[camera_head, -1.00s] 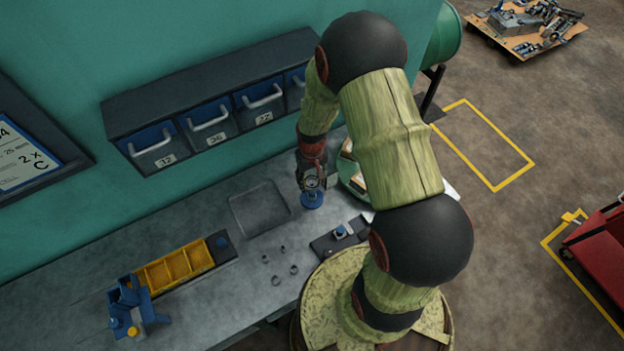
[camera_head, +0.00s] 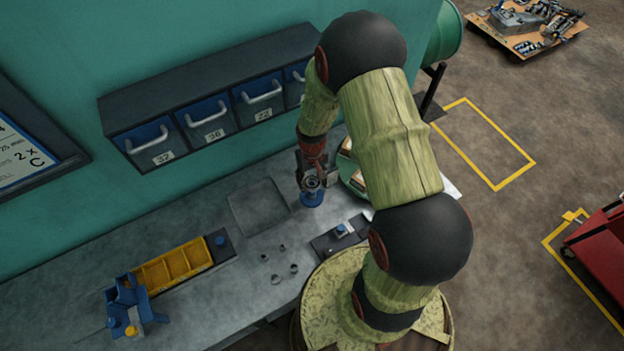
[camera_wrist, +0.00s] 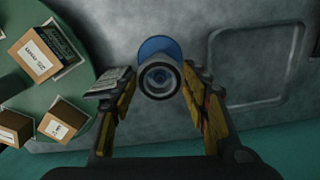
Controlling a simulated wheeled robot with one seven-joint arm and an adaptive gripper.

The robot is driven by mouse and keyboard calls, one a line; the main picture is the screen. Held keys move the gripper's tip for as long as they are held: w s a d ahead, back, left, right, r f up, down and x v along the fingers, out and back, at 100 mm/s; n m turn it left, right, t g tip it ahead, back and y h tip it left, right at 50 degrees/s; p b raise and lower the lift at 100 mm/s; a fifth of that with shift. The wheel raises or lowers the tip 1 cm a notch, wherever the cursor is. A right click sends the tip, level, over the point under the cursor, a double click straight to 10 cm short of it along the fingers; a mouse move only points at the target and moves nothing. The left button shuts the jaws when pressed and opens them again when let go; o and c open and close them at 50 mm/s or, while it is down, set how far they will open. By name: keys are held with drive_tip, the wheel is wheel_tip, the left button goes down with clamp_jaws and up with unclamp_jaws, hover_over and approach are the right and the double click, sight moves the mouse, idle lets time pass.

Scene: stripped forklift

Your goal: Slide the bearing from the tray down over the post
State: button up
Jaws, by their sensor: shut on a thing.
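My gripper (camera_wrist: 158,86) is shut on the bearing (camera_wrist: 148,90), a grey metal ring held between the yellow-sided fingers in the wrist view. In the head view my gripper (camera_head: 312,182) is low over the bench, directly above a round blue base (camera_head: 312,199). The blue base also shows in the wrist view (camera_wrist: 158,46), partly behind the bearing. The shallow square tray (camera_head: 259,206) lies to the left of the gripper and looks empty.
A green round stand with boxes (camera_wrist: 40,105) is close beside the gripper. Several small rings (camera_head: 277,265) lie on the bench in front. A yellow bin (camera_head: 172,266) and a blue fixture (camera_head: 130,305) are further left. Drawers (camera_head: 207,117) hang on the wall behind.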

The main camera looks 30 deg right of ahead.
drive_tip(key=shift+f, duration=0.25)
drive_tip(key=o, duration=0.9)
wheel_tip(320, 180, up, 12)
idle(0.5)
idle(0.7)
